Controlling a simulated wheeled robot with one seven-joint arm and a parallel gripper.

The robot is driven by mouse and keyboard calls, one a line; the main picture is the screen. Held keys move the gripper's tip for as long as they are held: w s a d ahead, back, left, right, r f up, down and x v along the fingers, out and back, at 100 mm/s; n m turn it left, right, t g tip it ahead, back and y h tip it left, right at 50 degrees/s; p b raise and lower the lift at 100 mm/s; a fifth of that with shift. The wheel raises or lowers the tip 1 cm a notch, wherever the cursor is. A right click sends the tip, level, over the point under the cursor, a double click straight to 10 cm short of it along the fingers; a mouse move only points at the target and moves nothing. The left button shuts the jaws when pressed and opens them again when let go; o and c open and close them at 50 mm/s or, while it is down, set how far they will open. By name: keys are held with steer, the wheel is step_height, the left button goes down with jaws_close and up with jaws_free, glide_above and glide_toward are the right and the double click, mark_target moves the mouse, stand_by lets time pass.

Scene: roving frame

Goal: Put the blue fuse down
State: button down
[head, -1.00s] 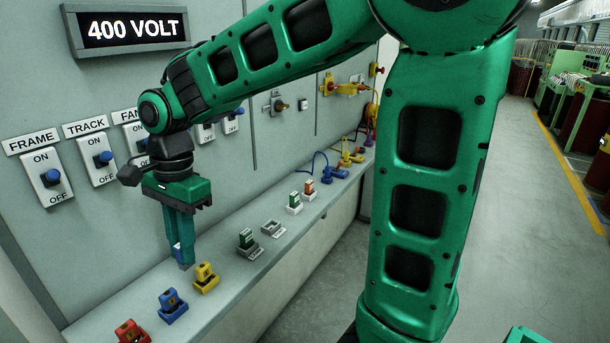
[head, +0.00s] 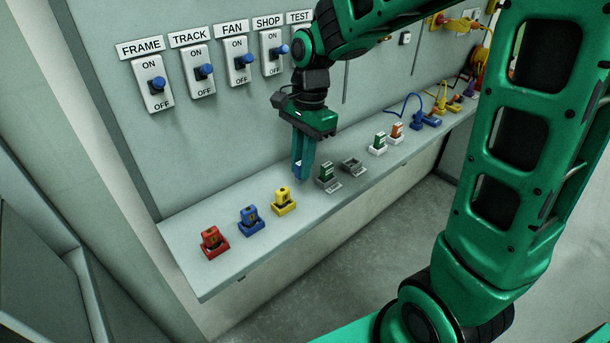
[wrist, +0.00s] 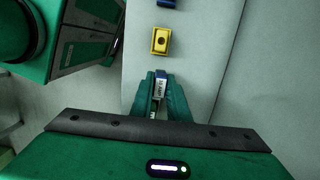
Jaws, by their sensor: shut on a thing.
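My gripper (head: 299,174) points down over the shelf, shut on the blue fuse. The fuse shows in the wrist view (wrist: 160,87) as a narrow blue body with a white label between the fingers (wrist: 162,100); most of it is hidden. In the head view only a small blue and white patch of it (head: 298,168) shows. The fingers hang behind the gap between a yellow block (head: 282,200) and a green fuse in a grey holder (head: 326,173). I cannot tell whether the fuse touches the shelf. An empty grey holder (head: 353,166) is just right of the green fuse.
Two fuses in white holders (head: 378,145) and cabled plugs (head: 418,120) stand further right. Switches (head: 156,86) line the wall behind. The shelf (head: 205,275) is bare at its front-left end.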

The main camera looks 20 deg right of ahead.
steer(key=shift+w+d+f, duration=0.15)
steer(key=shift+d+f, duration=0.25)
steer(key=shift+f, duration=1.85)
steer(key=shift+f, duration=0.1)
steer(key=c, duration=1.7)
jaws_free()
step_height(320, 180, up, 12)
steer(key=d, duration=0.1)
steer(key=s+d+f+n, duration=0.2)
steer(key=s+d, duration=0.3)
steer(key=s, duration=0.3)
steer(key=s+d+f+n, duration=0.2)
steer(key=s+d+n, duration=0.1)
steer(key=s+d, duration=0.3)
steer(key=s+d+f+n+h, duration=0.1)
steer(key=s+d+f+n, duration=0.1)
steer(key=s+d, duration=0.3)
steer(key=shift+s+d+n, duration=0.2)
steer(key=shift+s+n, duration=0.05)
steer(key=shift+s, duration=0.9)
steer(key=shift+s+d+n, duration=0.2)
steer(key=shift+s+n, duration=0.05)
steer(key=shift+s, duration=0.9)
